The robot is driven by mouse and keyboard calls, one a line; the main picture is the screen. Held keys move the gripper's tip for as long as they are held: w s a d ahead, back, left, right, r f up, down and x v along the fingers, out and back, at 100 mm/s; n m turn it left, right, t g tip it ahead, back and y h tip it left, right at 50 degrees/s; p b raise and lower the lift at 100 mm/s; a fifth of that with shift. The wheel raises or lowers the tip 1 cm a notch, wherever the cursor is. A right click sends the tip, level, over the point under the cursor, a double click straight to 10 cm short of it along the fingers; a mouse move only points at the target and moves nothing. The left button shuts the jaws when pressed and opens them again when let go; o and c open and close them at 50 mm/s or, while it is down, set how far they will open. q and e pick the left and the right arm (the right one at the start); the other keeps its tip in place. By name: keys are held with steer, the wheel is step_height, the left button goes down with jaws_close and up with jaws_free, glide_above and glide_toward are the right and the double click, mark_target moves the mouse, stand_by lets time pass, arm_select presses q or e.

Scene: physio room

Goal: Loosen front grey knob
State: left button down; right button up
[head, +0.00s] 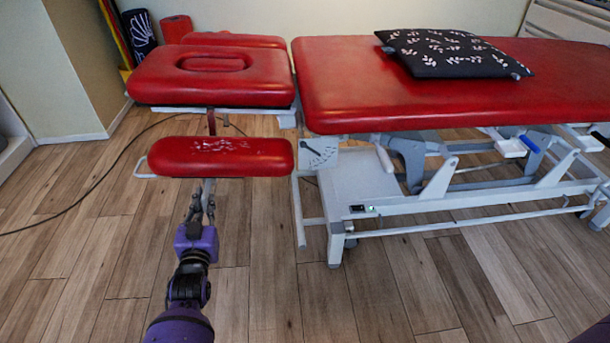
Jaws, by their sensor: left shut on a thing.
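My left gripper (203,200) comes up from the bottom left, below the front red armrest pad (220,157) of the treatment table. Its fingers are shut at the grey post under the pad, on what seems to be the front grey knob. The knob itself is too small and too covered by the fingers to make out. The pad overhangs the fingertips. My right gripper is out of view.
The red headrest (212,76) with an oval opening lies behind the armrest. The red table top (350,90) carries a black patterned cushion (455,53). Its grey frame (350,195) stands to the right. A dark cable (90,185) crosses the wooden floor at left.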

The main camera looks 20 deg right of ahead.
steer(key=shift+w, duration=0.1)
arm_select(q)
steer(key=c, duration=1.8)
jaws_free()
steer(key=shift+s, duration=0.15)
steer(key=v, duration=1.1)
steer(key=shift+s, duration=0.35)
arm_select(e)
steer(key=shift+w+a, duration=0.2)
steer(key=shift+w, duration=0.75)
arm_select(q)
steer(key=shift+a+r, duration=0.1)
steer(key=shift+a, duration=0.05)
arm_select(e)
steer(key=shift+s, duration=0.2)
